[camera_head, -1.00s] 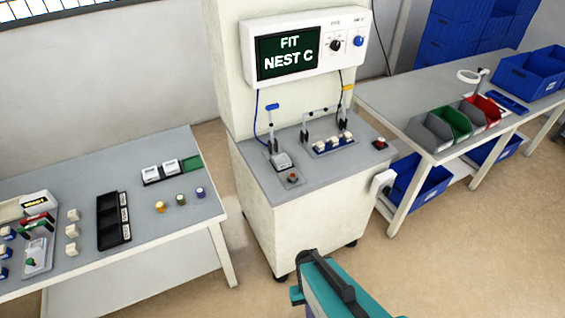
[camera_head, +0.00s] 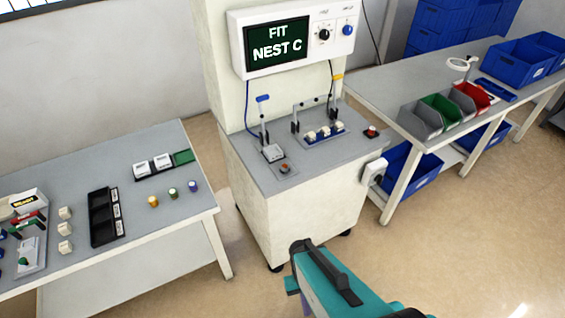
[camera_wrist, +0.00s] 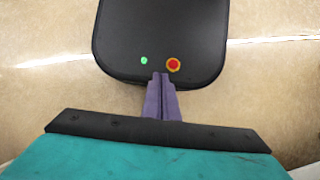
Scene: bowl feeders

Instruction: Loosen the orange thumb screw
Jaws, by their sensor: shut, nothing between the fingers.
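A small orange-red knob (camera_head: 286,168), which may be the orange thumb screw, sits on a grey plate on the near edge of the white machine cabinet's grey top. It is too small to make out its shape. A nest with a white part (camera_head: 273,153) and a blue-handled clamp (camera_head: 263,110) stand just behind it. My gripper shows in the wrist view with its purple fingers (camera_wrist: 161,80) shut together and empty. It is well away from the cabinet top. In the head view my teal arm is low in front of the cabinet and the fingertips cannot be made out.
A display (camera_head: 277,45) reads "FIT NEST C". A row of white parts on a blue strip (camera_head: 324,136) and a red button on a black base (camera_head: 371,132) share the cabinet top. Benches stand left (camera_head: 150,215) and right (camera_head: 395,95). Floor in front is clear.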

